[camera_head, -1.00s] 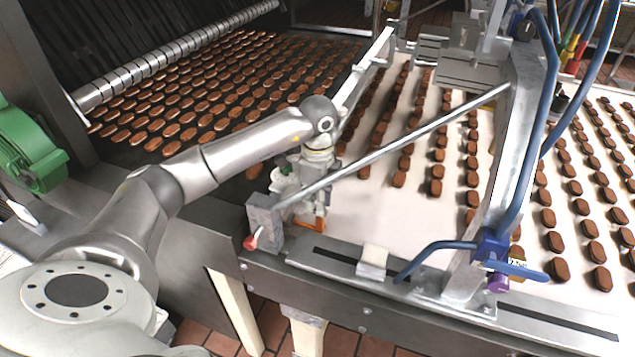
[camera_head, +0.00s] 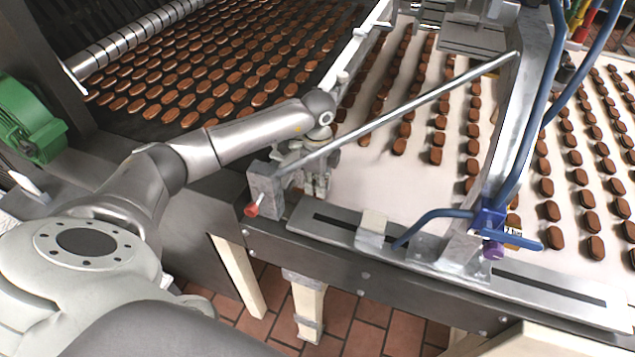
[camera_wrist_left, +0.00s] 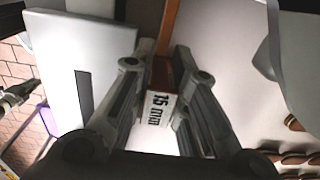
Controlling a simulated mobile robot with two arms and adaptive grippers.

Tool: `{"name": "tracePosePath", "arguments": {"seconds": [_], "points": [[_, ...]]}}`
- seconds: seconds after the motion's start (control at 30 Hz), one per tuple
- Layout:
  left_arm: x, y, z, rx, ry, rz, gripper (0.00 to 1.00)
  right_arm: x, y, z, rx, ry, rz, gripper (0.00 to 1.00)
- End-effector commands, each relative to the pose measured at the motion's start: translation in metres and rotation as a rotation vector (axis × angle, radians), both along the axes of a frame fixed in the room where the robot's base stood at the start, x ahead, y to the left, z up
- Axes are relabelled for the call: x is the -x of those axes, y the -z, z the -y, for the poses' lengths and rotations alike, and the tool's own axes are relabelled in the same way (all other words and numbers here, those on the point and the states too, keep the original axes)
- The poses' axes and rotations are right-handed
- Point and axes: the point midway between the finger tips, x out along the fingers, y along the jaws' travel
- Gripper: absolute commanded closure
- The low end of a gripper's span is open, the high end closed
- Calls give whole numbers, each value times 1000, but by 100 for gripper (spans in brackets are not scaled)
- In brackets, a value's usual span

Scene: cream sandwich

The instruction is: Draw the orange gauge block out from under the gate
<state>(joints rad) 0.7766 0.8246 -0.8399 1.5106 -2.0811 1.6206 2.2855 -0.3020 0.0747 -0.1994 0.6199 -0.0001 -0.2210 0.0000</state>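In the left wrist view, the gauge block (camera_wrist_left: 163,75) lies between my left gripper's fingers (camera_wrist_left: 165,60). It has a dark red body, a white "15 mm" label facing me and an orange strip running away to the top. The fingers lie close on both sides; I cannot tell whether both press on it. In the head view my left gripper (camera_head: 318,182) points down beside a grey bracket (camera_head: 265,188) with a red knob. The block is hidden there.
A slotted metal rail (camera_head: 335,226) runs along the belt's front edge, with a pale block (camera_head: 371,228) on it. Rows of brown biscuits cover the white belt (camera_head: 400,190) behind. A blue-handled clamp (camera_head: 490,222) and hoses stand to the right.

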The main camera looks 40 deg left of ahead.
Motion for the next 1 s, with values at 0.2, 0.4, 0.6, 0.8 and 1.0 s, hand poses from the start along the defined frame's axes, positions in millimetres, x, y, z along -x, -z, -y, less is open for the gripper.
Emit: {"name": "tracePosePath", "arguments": {"seconds": [0.2,0.4,0.6,0.8,1.0], "points": [[-1,-1,3,1,0,2,100,1,0,6,7,-2,-2,100],[-3,-1,11,1,0,2,100,0,-1,7,8,-3,0,100],[-5,-2,18,0,1,3,100,0,-2,6,7,-3,1,100],[-7,-1,26,1,1,2,100,-1,-3,6,7,-3,2,100],[-9,-1,34,1,0,1,100,-2,-3,5,6,-3,3,100]]}}
